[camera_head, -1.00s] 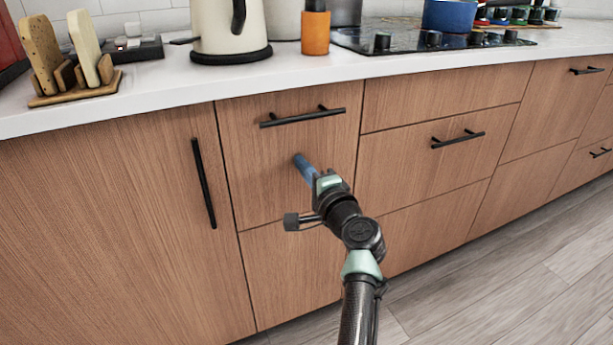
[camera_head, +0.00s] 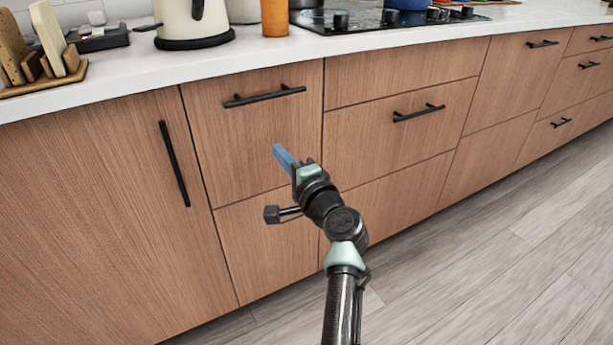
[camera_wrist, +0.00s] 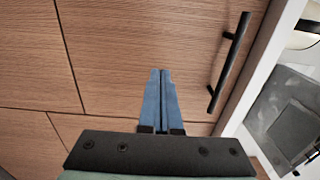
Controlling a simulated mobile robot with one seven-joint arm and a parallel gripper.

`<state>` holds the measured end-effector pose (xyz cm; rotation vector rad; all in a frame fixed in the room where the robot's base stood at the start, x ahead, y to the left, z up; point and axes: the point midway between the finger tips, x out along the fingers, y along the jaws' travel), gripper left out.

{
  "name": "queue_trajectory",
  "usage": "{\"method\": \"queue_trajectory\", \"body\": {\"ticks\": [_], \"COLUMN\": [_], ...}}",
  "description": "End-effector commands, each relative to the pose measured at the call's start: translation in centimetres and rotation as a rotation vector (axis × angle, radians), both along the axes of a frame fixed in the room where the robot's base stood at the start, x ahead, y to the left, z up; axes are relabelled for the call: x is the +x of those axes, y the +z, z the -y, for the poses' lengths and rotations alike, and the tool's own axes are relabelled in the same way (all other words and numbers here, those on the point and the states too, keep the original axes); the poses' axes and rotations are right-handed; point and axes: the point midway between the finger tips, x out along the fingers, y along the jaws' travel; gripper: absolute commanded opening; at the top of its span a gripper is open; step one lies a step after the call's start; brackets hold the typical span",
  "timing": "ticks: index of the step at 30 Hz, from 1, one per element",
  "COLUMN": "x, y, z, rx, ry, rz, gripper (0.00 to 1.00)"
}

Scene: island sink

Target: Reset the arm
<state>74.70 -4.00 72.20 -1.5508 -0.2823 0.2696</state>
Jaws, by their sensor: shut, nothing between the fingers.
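My gripper (camera_head: 284,158) has blue fingers and is shut and empty. In the head view it is in front of the wooden drawer fronts, below and to the right of a black bar handle (camera_head: 265,97). The wrist view also shows my gripper (camera_wrist: 161,75) with its two blue fingers side by side, pointing at the wood. The drawer handle (camera_wrist: 229,63) is to the right of the fingers there, apart from them.
A white countertop (camera_head: 130,68) runs above the drawers and holds a kettle (camera_head: 193,20), an orange container (camera_head: 274,17) and a black cooktop (camera_head: 360,20). A tall cabinet handle (camera_head: 174,163) is at left. The wooden floor (camera_head: 480,270) at right is clear.

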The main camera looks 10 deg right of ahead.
Motion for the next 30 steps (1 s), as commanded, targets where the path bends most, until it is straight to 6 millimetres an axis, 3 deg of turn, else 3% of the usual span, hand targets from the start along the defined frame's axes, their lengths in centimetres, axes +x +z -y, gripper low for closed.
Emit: {"method": "queue_trajectory", "body": {"ticks": [9,15,21,23,26,30], "x": [-5.8,-7.5,-7.8,-7.7,-7.8,-9.6], "y": [0.0,-0.1,0.4,1.8,6.3,16.2], "z": [2.1,2.8,2.7,2.4,1.3,-0.6], "rx": [0.001,0.0,-0.021,-0.075,-0.259,-0.623], "ry": [-0.001,0.001,0.0,-0.006,-0.032,-0.142], "rz": [-0.004,-0.004,0.008,0.035,0.128,0.338], "gripper": [0.0,0.0,0.0,0.0,0.0,0.0]}}
